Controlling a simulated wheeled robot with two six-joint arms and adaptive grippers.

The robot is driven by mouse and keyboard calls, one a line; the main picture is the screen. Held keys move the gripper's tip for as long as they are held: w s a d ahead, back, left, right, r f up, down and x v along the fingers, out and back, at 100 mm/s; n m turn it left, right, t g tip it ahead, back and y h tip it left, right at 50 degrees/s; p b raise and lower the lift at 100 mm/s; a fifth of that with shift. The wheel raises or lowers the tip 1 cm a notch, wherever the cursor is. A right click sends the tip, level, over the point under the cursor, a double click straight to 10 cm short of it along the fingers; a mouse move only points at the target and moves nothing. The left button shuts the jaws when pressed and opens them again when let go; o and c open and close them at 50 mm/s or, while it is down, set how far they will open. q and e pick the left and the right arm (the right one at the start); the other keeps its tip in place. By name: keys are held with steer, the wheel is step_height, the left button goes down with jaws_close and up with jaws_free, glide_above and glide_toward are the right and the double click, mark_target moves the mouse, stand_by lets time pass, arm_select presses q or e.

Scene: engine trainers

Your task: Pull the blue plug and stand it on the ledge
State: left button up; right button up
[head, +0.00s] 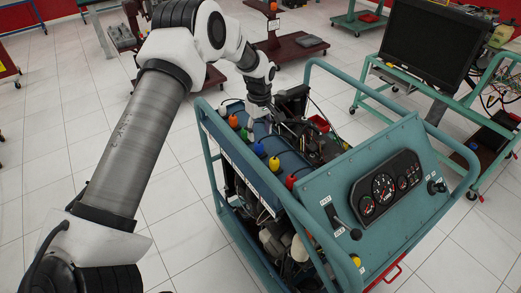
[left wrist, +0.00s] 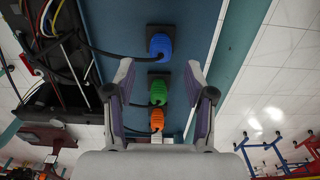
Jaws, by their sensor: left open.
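The blue plug (left wrist: 160,46) sits in a dark square socket on a blue panel (left wrist: 195,40), with a black cable running from it to the left. In the head view, the blue plug (head: 259,149) is in a row of coloured plugs along the engine trainer. My left gripper (left wrist: 158,72) is open, with its fingers apart and nothing held. In the left wrist view the blue plug shows beyond its fingertips. In the head view my left gripper (head: 270,119) is above the trainer, near the plugs. I cannot tell which surface is the ledge. My right gripper is out of view.
A green plug (left wrist: 158,92) and an orange plug (left wrist: 157,120) are in line with the blue one. A red plug (head: 290,182) sits nearer the gauge panel (head: 385,185). The teal frame (head: 330,68) rises around the trainer. Loose cables lie beside the panel.

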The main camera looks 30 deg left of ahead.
mark_target(260, 143)
arm_select(q)
step_height(260, 143, down, 7)
steer(key=b, duration=0.3)
steer(key=shift+w+a+r, duration=0.1)
steer(key=shift+r, duration=0.1)
steer(key=shift+f, duration=0.35)
steer(key=shift+a, duration=0.1)
steer(key=shift+p, duration=0.35)
stand_by(0.4)
jaws_close()
